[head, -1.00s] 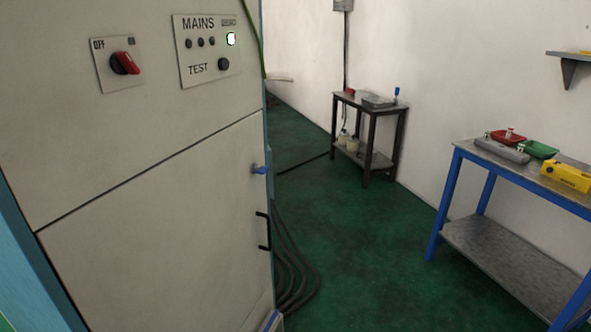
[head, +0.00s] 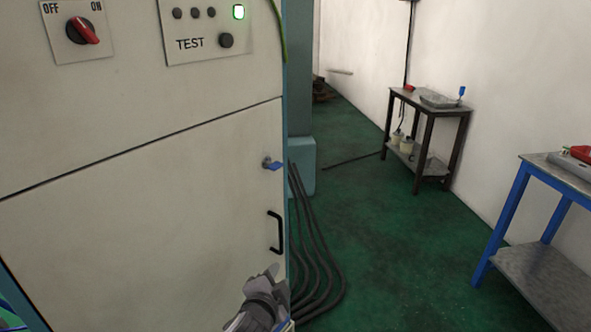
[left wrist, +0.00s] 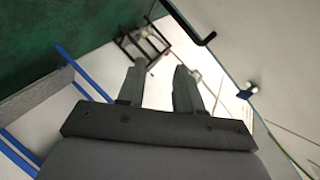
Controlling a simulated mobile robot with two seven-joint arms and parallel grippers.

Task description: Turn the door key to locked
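The door key (head: 272,165) has a blue head and sits in a lock near the right edge of the pale cabinet door (head: 150,230). Its blue head points to the right in the head view. In the left wrist view the key (left wrist: 247,91) shows to the right of the fingers. My left gripper (head: 262,273) is at the bottom of the head view, below the key and the black door handle, apart from both. In the left wrist view my left gripper (left wrist: 158,72) is open with nothing between its fingers. My right gripper is not in view.
The black door handle (head: 275,232) stands out below the key. Above the door are a red OFF/ON switch (head: 83,30) and a TEST button (head: 226,40). Dark cables (head: 318,245) run beside the cabinet. A blue-legged table (head: 510,220) stands at the right; green floor lies between.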

